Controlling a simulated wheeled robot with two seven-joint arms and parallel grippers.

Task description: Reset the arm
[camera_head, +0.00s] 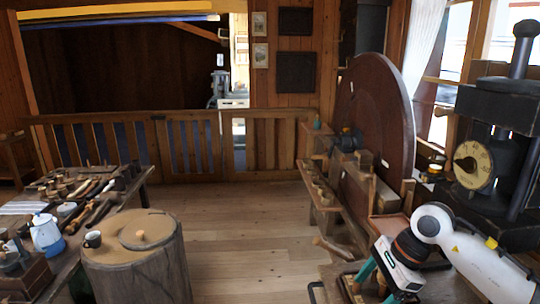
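My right arm (470,255) comes in from the lower right, white with a dark joint. Its gripper (376,286) points down and left over the bench in the lower right. Its two teal fingers stand apart, so it looks open. Brown wooden parts show behind and between the fingers, and I see nothing clearly held. The fingertips are close to the bottom edge of the picture. My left arm and gripper are not in view.
A black machine with a round dial (473,165) stands right, beside a large brown disc (375,115). A wooden stump (137,262) stands front left, beside a tool-covered table (70,250). Open plank floor (245,250) lies between; a wooden railing (195,143) crosses behind.

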